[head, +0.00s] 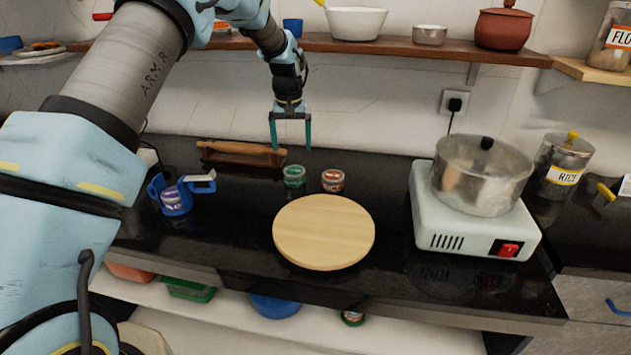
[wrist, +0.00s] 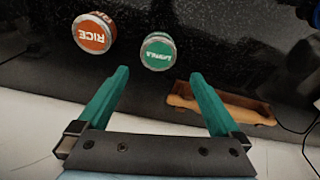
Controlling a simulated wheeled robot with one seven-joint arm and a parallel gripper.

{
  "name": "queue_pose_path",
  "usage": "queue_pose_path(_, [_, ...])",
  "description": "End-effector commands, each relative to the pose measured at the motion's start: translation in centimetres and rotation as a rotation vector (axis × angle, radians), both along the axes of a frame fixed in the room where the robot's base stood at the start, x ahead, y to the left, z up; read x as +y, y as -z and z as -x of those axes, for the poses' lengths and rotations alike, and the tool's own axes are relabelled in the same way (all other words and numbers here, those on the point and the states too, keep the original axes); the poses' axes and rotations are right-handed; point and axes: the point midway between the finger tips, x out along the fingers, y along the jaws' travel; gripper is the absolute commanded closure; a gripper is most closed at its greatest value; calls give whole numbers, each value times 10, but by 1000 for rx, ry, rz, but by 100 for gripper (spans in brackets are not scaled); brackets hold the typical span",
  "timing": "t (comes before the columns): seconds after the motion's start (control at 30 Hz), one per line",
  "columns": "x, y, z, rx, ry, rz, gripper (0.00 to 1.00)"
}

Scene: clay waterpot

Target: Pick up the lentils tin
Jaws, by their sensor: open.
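A small green tin (head: 293,177) with a pale lid rim stands upright on the black counter. In the wrist view its green top (wrist: 158,52) carries white upside-down lettering, too small to read surely, that may say lentils. A red tin (head: 333,180) stands just right of it; in the wrist view the red tin (wrist: 95,33) reads RICE. My gripper (head: 290,147) points down, open and empty, above the counter and above the green tin in the head view. In the wrist view the green tin lies beyond my fingertips (wrist: 160,74), in line with the gap between them, not touched.
A round wooden board (head: 324,232) lies in front of the tins. A wooden rack with a rolling pin (head: 240,153) is at the back left. A blue holder (head: 176,200) with a purple tin stands left. A hotplate (head: 470,222) with a pot is right. A shelf (head: 400,48) runs above.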

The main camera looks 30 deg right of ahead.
Motion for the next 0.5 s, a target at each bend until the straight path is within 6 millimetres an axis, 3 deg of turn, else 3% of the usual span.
queue_pose_path(0.3, [-5,42,-4,2,2,-3,0])
queue_pose_path(0.5, [-5,56,-6,0,1,0,0])
